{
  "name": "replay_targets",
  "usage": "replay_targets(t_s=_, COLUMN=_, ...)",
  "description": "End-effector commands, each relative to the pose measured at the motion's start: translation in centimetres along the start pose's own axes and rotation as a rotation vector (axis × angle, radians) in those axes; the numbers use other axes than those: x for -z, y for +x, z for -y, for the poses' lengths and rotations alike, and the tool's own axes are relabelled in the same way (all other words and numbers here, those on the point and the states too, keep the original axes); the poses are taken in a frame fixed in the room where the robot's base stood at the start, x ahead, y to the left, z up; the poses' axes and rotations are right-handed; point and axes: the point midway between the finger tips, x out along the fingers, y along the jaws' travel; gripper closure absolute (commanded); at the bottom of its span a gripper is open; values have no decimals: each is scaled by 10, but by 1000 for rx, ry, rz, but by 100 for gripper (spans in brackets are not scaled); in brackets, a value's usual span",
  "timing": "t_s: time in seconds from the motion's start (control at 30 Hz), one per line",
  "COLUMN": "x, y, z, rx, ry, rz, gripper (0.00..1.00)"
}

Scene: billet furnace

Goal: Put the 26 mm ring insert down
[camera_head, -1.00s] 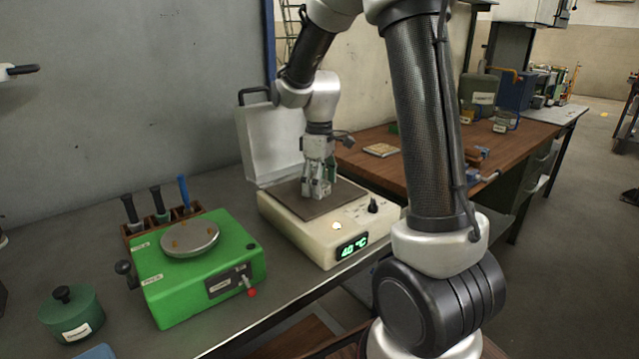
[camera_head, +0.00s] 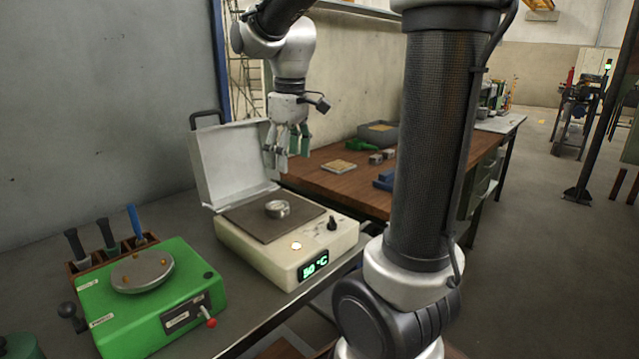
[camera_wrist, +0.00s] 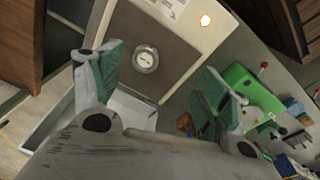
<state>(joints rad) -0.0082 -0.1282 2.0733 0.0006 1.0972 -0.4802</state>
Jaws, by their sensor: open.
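The ring insert (camera_head: 277,209) is a small silvery metal ring. It lies flat on the dark plate (camera_head: 245,221) of the white heater box (camera_head: 283,258), whose green display reads a temperature in °C. The ring also shows in the wrist view (camera_wrist: 145,60), near the middle of the plate, with something small and light in its centre. My gripper (camera_head: 285,163) hangs above the plate, clear of the ring, with its fingers apart and empty. In the wrist view the two green-padded fingers (camera_wrist: 160,95) stand wide apart, with the ring beyond them.
The heater's raised lid (camera_head: 232,165) stands behind the plate. A green device (camera_head: 170,310) with a round metal pan (camera_head: 142,271) stands to the left, with a tool rack (camera_head: 85,264) behind it. A brown workbench (camera_head: 350,190) with small blocks and a grey tray (camera_head: 378,133) lies to the right.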

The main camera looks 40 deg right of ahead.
Motion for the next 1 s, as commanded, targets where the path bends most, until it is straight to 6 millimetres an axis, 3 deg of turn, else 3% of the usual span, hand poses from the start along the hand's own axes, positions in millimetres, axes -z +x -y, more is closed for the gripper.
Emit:
replay_targets(t_s=0.03, x=-24, y=-11, z=12, rx=-19, ry=58, rz=-39, gripper=24)
replay_targets(t_s=0.2, x=-95, y=-17, z=48, rx=-55, ry=272, rz=-152, gripper=24)
replay_targets(t_s=0.4, x=-145, y=-4, z=74, rx=-67, ry=442, rz=-245, gripper=24)
replay_targets(t_s=0.53, x=-156, y=1, z=79, rx=-67, ry=484, rz=-269, gripper=24)
replay_targets(t_s=0.87, x=-156, y=2, z=80, rx=-67, ry=490, rz=-270, gripper=24)
replay_targets(t_s=1.0, x=-156, y=2, z=80, rx=-67, ry=489, rz=-270, gripper=46)
